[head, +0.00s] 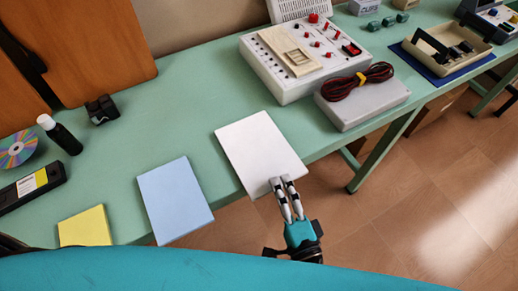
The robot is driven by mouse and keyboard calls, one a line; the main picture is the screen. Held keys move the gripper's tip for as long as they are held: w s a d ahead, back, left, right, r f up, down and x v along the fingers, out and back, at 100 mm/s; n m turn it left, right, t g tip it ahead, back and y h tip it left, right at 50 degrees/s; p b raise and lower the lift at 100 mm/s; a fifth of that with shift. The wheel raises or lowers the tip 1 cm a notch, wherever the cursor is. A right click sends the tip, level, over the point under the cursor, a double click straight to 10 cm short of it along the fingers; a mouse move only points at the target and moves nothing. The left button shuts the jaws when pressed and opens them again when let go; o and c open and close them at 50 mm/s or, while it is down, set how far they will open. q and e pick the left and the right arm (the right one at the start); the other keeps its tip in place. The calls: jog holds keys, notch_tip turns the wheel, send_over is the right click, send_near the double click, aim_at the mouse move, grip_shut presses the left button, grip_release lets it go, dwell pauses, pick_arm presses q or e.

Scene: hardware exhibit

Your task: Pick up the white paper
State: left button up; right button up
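The white paper (255,147) is a thick white sheet or pad lying flat on the green table, close to its front edge. My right gripper (282,182) comes in from the front, with its two fingertips over the paper's front edge. The fingers lie side by side with a narrow gap between them. Both show above the paper, and I cannot tell whether they touch it or whether they are shut. My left gripper is not in view.
On the green table (195,95), a blue pad (175,200) and a yellow pad (85,228) lie left of the paper. A grey box (362,105) with coiled cables (355,84) and a white control box (300,60) stand behind right.

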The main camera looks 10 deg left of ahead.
jog(key=shift+x, duration=1.05)
grip_shut()
